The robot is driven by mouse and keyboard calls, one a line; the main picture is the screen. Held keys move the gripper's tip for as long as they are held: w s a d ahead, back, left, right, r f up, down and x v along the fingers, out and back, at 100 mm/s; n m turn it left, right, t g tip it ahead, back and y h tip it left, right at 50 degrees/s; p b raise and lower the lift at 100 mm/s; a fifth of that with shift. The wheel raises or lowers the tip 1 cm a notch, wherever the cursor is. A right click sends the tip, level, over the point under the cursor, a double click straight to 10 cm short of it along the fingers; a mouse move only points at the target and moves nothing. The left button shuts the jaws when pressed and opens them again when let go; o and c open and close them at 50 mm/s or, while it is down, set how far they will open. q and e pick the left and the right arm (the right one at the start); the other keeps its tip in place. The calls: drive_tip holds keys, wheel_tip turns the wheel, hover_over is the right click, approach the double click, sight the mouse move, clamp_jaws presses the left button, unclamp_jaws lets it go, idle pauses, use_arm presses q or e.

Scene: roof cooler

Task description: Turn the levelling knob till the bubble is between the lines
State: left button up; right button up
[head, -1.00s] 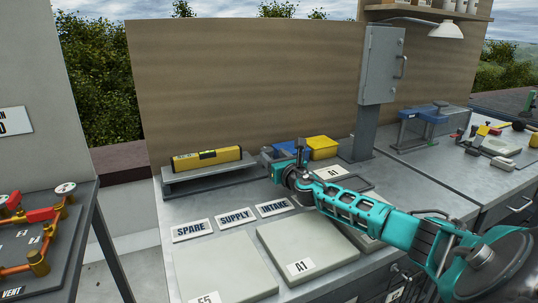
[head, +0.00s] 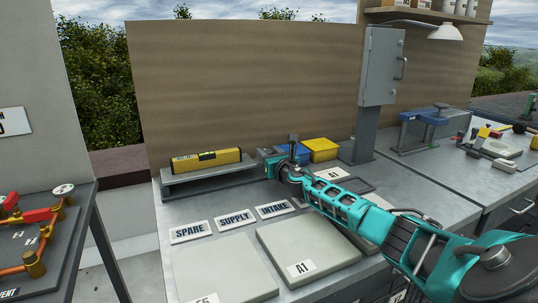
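A yellow spirit level (head: 188,164) lies on a raised grey plate (head: 205,179) at the back of the bench. Its vial window (head: 207,155) looks dark; the bubble and lines are too small to make out. My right gripper (head: 262,157) is at the right end of the plate, pointing left. Its fingers are too small and partly covered to tell whether they are open, or whether they touch anything. I cannot make out the levelling knob; the gripper may cover it. My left gripper is not in view.
Blue (head: 293,153) and yellow (head: 321,149) bins stand just behind my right wrist. A grey post with a cabinet (head: 381,65) rises to their right. Label plates (head: 235,219) and pale slabs (head: 215,268) lie in front. A pipe stand (head: 35,262) is at left.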

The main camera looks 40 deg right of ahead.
drive_tip(key=c, duration=0.3)
drive_tip(key=shift+a+r+m+g+h+p, duration=0.15)
drive_tip(key=shift+r+m+g+h+p, duration=0.2)
drive_tip(key=shift+h+p, duration=0.4)
drive_tip(key=shift+c, duration=0.2)
drive_tip(key=shift+f+m+p, duration=0.15)
drive_tip(key=shift+m+p, duration=0.1)
drive_tip(key=shift+p, duration=0.15)
drive_tip(key=shift+f+h, duration=0.2)
drive_tip(key=shift+h, duration=0.15)
drive_tip(key=o, duration=0.8)
drive_tip(key=shift+s+a+p, duration=0.15)
drive_tip(key=shift+s+p, duration=0.15)
drive_tip(key=shift+s, duration=0.15)
drive_tip(key=p+v, duration=0.2)
drive_tip(key=v, duration=0.8)
drive_tip(key=shift+s+a+r+p, duration=0.1)
drive_tip(key=shift+s+a+p, duration=0.05)
drive_tip(key=shift+p, duration=0.25)
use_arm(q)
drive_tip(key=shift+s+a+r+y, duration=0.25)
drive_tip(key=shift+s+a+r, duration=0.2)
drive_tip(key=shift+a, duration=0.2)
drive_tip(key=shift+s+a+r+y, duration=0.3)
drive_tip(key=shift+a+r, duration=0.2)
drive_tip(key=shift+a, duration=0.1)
use_arm(e)
drive_tip(key=shift+v, duration=0.75)
